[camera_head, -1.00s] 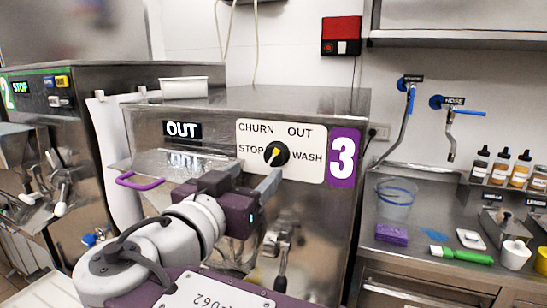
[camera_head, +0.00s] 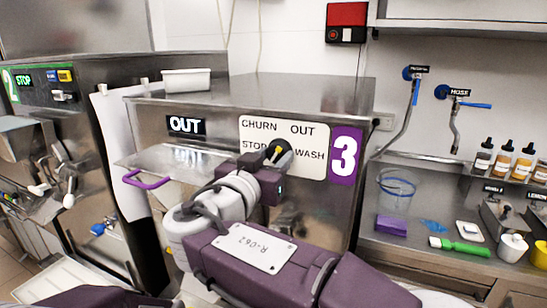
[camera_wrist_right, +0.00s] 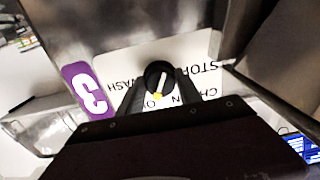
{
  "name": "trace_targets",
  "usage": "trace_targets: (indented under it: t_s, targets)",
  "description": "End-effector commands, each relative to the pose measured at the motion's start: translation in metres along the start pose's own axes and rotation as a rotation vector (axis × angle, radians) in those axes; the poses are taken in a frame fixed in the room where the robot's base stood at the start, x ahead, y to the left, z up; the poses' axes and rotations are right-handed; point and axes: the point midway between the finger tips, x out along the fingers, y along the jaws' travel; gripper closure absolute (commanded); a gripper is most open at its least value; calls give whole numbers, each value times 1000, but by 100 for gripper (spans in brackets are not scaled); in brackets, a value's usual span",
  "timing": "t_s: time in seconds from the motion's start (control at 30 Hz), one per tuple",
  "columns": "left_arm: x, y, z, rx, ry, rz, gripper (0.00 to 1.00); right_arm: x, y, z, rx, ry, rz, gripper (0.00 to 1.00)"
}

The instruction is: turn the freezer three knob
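Freezer three's knob (camera_head: 280,150) is a round black dial with a yellow-tipped pointer on a white panel (camera_head: 312,135) marked CHURN, OUT, STOP and WASH. The display (camera_head: 186,125) reads OUT. My right gripper (camera_head: 275,158) is at the knob and hides part of it in the head view. In the right wrist view, the knob (camera_wrist_right: 158,72) lies between the tips of my open right gripper (camera_wrist_right: 161,88), one finger on each side; contact is not clear. There the panel appears upside down and the yellow tip points toward the OUT side. My left gripper is not in view.
The purple 3 label (camera_head: 345,155) is right of the panel. A purple handle (camera_head: 146,181) sticks out left of it. Freezer two (camera_head: 70,140) stands at left. A counter (camera_head: 400,248) at right holds a clear jug (camera_head: 397,190), bottles and a green-handled brush (camera_head: 460,246).

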Motion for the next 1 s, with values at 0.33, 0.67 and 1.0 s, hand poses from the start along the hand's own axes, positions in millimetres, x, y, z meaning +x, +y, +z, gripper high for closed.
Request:
trace_targets:
  t_s: [0.33,0.67,1.0]
  targets:
    - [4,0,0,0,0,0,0,0,0,0,-36,2,1,99]
    - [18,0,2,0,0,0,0,0,1,0,-262,4,1,99]
    - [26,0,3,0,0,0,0,0,2,-2,-586,6,2,99]
